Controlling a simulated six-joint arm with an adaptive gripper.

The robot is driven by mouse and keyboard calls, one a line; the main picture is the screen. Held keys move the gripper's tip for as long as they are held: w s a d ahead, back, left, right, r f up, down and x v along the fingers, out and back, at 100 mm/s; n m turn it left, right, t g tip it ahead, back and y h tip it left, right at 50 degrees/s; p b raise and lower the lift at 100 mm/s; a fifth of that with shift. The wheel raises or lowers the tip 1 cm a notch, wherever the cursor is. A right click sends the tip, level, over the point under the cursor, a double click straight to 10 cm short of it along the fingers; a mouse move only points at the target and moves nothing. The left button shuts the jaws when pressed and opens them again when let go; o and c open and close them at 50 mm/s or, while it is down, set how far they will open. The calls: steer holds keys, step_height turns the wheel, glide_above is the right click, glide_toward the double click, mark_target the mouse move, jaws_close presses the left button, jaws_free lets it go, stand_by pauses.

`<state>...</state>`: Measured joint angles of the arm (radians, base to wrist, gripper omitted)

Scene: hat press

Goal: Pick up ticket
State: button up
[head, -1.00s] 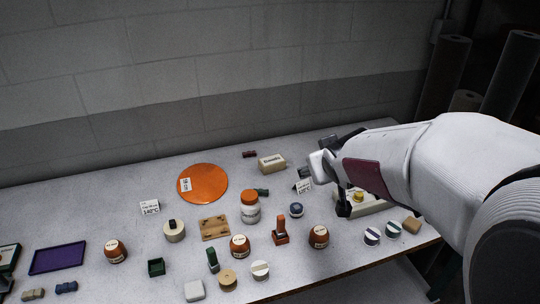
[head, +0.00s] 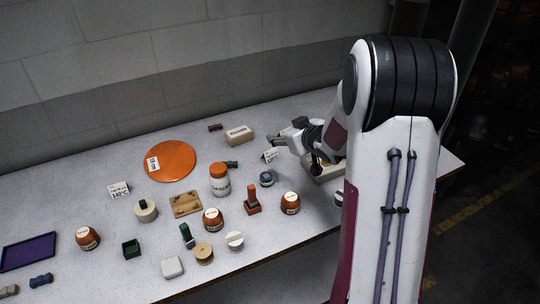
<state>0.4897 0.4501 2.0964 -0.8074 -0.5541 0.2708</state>
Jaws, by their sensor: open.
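Several small white printed cards that could be the ticket are in the head view. One standing card (head: 271,156) is at the back right, close to my gripper. Another standing card marked 140°C (head: 119,190) is at the left. A white label (head: 153,164) lies on an orange disc (head: 176,161). My gripper (head: 295,152) is open, with its dark fingers towards the left, just right of the nearer standing card. I see nothing between the fingers. I cannot tell whether it touches the card. My arm hides part of the table's right side.
A cream box (head: 239,135) stands behind the card. An orange-lidded jar (head: 220,180), a blue-topped round pot (head: 266,178) and an orange stamp (head: 252,200) stand nearby. A pale block (head: 328,172) is partly hidden under my gripper. A purple tray (head: 28,251) lies far left.

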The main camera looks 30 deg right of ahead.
mark_target(270, 150)
steer(key=f+y, duration=0.1)
steer(key=f, duration=0.1)
steer(key=f+y, duration=0.1)
steer(key=f, duration=0.2)
steer(key=w+f+t+y, duration=0.1)
steer(key=f, duration=0.2)
steer(key=shift+d+f+n, duration=0.1)
steer(key=shift+d+n, duration=0.2)
steer(key=shift+d, duration=0.05)
steer(key=shift+s+a+f+y, duration=0.1)
steer(key=shift+f+y, duration=0.2)
steer(key=shift+f, duration=0.45)
steer(key=shift+x, duration=1.35)
steer(key=shift+x, duration=2.6)
steer(key=shift+a+r, duration=0.1)
steer(key=shift+r, duration=0.05)
steer(key=c, duration=0.8)
